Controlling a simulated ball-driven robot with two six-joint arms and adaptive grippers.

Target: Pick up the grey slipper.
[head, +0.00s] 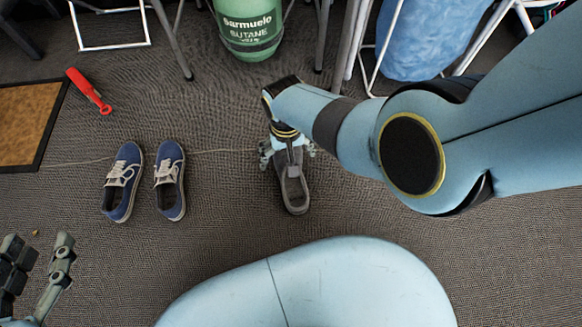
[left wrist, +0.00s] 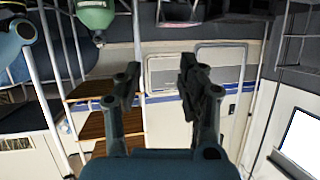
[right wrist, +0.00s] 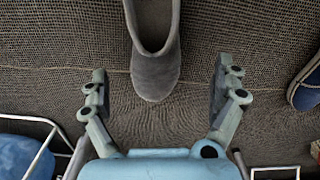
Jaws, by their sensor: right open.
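The grey slipper (head: 294,193) lies on the carpet in the middle of the head view, its far end hidden under my right gripper (head: 287,152). In the right wrist view the slipper (right wrist: 155,72) has its rounded end reaching in between the spread fingers of my right gripper (right wrist: 160,88). A gap shows on both sides, and neither finger visibly touches it. My left gripper (head: 38,275) is at the lower left of the head view, far from the slipper. In the left wrist view the fingers of my left gripper (left wrist: 158,85) stand apart with nothing between them.
A pair of blue shoes (head: 144,182) stands left of the slipper. A red-handled tool (head: 89,91) and a brown mat (head: 22,125) lie further left. A green butane bottle (head: 249,30), chair legs and a blue bag (head: 425,40) are at the back. Carpet around the slipper is clear.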

